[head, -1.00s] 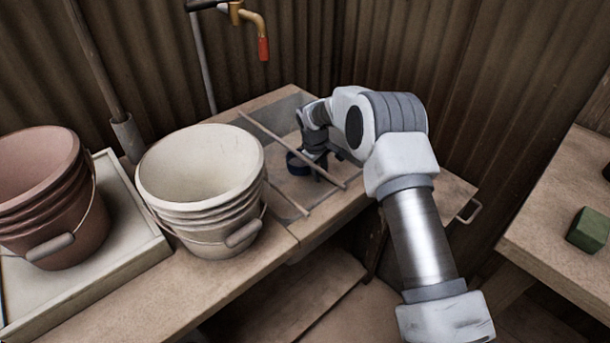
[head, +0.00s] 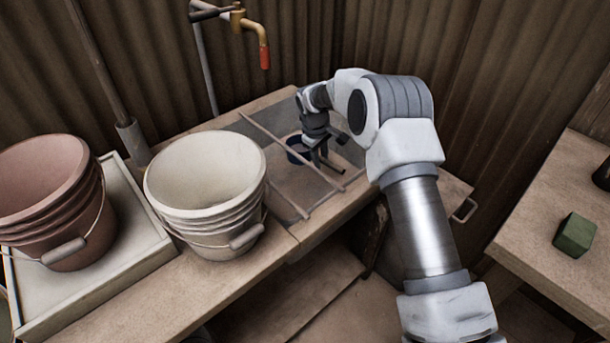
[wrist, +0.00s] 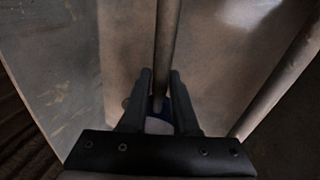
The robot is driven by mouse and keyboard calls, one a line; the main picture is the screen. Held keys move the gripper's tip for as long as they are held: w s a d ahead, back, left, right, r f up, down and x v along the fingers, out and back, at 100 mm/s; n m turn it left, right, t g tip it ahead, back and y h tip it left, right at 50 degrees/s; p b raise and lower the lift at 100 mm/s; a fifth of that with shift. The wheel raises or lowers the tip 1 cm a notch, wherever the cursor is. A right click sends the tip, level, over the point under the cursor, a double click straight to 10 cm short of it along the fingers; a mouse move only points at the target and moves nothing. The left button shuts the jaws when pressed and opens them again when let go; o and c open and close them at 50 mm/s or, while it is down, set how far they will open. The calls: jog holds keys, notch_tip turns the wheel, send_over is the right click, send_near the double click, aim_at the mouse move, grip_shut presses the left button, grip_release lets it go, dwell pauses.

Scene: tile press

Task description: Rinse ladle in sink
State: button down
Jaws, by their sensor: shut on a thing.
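My gripper (head: 322,160) points down over the sink (head: 285,180), a recessed grey basin in the wooden bench with thin bars lying across it. A dark blue round cup, which looks like the ladle (head: 297,147), is beside the fingers, just behind and left of them. In the wrist view, my gripper (wrist: 160,95) has its fingers close together, with a bit of blue of the ladle (wrist: 159,105) between and beyond them. Most of the ladle's handle is hidden by the gripper. A bar (wrist: 167,40) runs away beyond the fingertips.
A cream bucket (head: 205,180) stands left of the sink. A reddish bucket (head: 50,200) stands in a pale tray (head: 140,230) farther left. An orange tap with a red end (head: 264,55) is behind, at the corrugated wall. A green block (head: 575,235) lies on the right table.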

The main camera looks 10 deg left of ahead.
aim_at(321, 156)
jog(key=w+d+p+v, duration=0.1)
jog(key=w+p+v, duration=0.1)
jog(key=p+v, duration=0.6)
jog(key=shift+w+d+v, duration=0.25)
jog(key=shift+w+v, duration=0.05)
jog(key=shift+v, duration=2.2)
jog(key=shift+r, duration=0.2)
dwell(0.8)
jog(key=p+v, duration=0.2)
jog(key=v, duration=0.1)
jog(key=shift+w+d+r+p, duration=0.1)
jog(key=shift+w+r+p, duration=0.15)
jog(key=shift+r+p, duration=0.2)
dwell(0.6)
jog(key=s+d+r+m+g+p, duration=0.1)
jog(key=s+d+m, duration=0.4)
jog(key=s+d, duration=0.5)
jog(key=s+d+r+m+g+h+p, duration=0.1)
jog(key=s+d+r+m+p, duration=0.2)
jog(key=s+d, duration=0.7)
jog(key=d+m+p, duration=0.2)
jog(key=m, duration=0.1)
jog(key=shift+s+r+p, duration=0.2)
jog(key=shift+r+p, duration=0.05)
jog(key=shift+p, duration=0.05)
